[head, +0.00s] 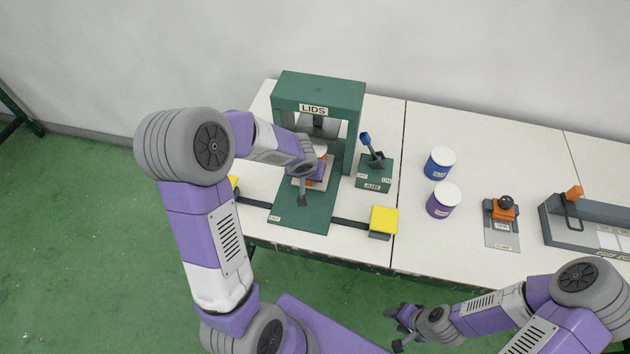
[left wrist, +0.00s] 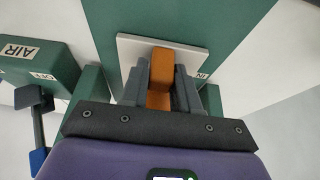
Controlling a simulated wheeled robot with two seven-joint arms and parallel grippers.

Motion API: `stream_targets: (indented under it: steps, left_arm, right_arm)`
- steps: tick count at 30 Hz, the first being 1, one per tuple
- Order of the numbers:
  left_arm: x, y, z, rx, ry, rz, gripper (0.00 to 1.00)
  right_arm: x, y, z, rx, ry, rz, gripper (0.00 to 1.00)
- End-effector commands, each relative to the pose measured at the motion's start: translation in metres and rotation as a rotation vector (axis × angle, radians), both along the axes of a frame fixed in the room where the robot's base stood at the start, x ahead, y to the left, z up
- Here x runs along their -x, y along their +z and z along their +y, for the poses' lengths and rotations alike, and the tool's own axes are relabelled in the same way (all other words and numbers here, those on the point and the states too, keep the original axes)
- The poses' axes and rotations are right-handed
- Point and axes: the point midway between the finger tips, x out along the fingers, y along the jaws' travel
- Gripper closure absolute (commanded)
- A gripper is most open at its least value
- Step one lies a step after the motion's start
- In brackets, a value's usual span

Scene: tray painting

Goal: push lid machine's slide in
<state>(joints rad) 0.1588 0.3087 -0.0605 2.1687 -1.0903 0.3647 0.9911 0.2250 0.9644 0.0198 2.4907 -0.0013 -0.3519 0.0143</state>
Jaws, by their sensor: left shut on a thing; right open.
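The green lid machine (head: 320,90), labelled LIDS, stands at the back of the left table. Its green base (head: 300,215) reaches toward the front, with a small label at its front left corner. The slide's pale plate (head: 326,184) lies on the base near the machine's opening; it also shows in the left wrist view (left wrist: 127,46). My left gripper (head: 314,178) points down over the plate. Its fingers are shut on the slide's orange handle (left wrist: 161,70). The hand hides much of the slide in the head view. My right gripper (head: 394,328) is open and empty, in front of the table.
A green AIR box (head: 374,180) with a blue-tipped lever stands right of the machine. Yellow pads (head: 384,218) sit on a dark bar at both sides. A blue can (head: 438,164), a purple can (head: 442,202) and an orange-and-grey clamp (head: 503,212) stand farther right.

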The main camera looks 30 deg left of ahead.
Motion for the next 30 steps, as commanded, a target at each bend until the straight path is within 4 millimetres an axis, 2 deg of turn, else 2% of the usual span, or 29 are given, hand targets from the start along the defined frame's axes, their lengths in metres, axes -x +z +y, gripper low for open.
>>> stream_targets:
  steps: [4,11,12,16,25,30]
  left_arm:
    - [-0.013,0.0,0.004,0.001,0.0,-0.001,1.0]
    - [-0.013,0.0,0.004,0.001,0.001,-0.002,1.0]
    - [-0.013,0.0,0.004,0.001,0.001,-0.001,0.68]
    - [-0.013,0.0,0.004,0.001,-0.001,-0.002,0.49]
    - [-0.013,0.002,0.003,0.0,0.0,-0.002,0.49]
    - [-0.006,0.023,0.001,0.001,0.0,-0.004,0.49]
  right_arm:
    - [0.002,0.003,-0.007,0.0,-0.027,0.0,0.49]
    - [0.002,0.002,-0.007,0.0,-0.027,0.0,0.49]
    - [0.002,0.002,-0.007,0.0,-0.027,0.0,0.49]
    - [0.002,0.003,-0.007,0.0,-0.026,0.0,0.49]
    - [0.002,0.003,-0.007,0.0,-0.025,0.001,0.49]
    - [0.002,0.012,-0.007,0.0,-0.025,0.001,0.49]
